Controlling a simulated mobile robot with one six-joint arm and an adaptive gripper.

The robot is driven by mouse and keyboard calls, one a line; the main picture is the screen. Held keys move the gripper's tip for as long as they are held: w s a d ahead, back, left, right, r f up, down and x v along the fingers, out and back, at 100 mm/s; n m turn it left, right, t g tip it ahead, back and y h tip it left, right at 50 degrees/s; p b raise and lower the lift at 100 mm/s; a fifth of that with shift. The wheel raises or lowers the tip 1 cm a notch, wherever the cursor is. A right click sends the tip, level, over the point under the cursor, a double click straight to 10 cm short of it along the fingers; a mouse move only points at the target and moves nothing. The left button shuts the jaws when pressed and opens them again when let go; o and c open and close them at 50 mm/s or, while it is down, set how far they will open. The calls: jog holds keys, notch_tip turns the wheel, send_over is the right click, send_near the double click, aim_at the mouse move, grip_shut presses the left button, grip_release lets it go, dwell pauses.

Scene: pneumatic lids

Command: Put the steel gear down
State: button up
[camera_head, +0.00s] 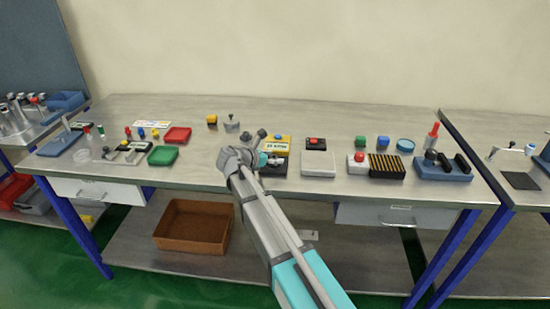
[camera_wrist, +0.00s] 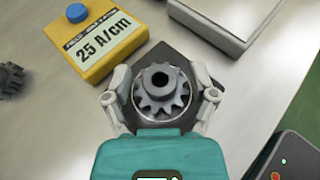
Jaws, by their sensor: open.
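The steel gear (camera_wrist: 162,90), a grey toothed wheel with a hub and centre hole, is in the middle of the wrist view. It lies over a dark square block or pad (camera_wrist: 188,58), with a shiny rounded rim showing around its teeth. My gripper (camera_wrist: 161,80) is open, one finger on each side of the gear. Whether the fingers touch it I cannot tell. In the head view my gripper (camera_head: 268,159) is low over the bench, at the dark block (camera_head: 274,170); the gear cannot be made out there.
A yellow device (camera_wrist: 97,42) marked "25 A/cm", with a blue button, stands close behind on the left. Another dark gear (camera_wrist: 10,80) lies at the left edge. A pale box (camera_wrist: 228,22) is at the back right, and a dark device (camera_wrist: 288,158) at the lower right.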

jog(key=shift+r, duration=0.2)
jog(key=p+v, duration=0.4)
jog(key=v, duration=0.8)
jog(key=shift+p, duration=0.4)
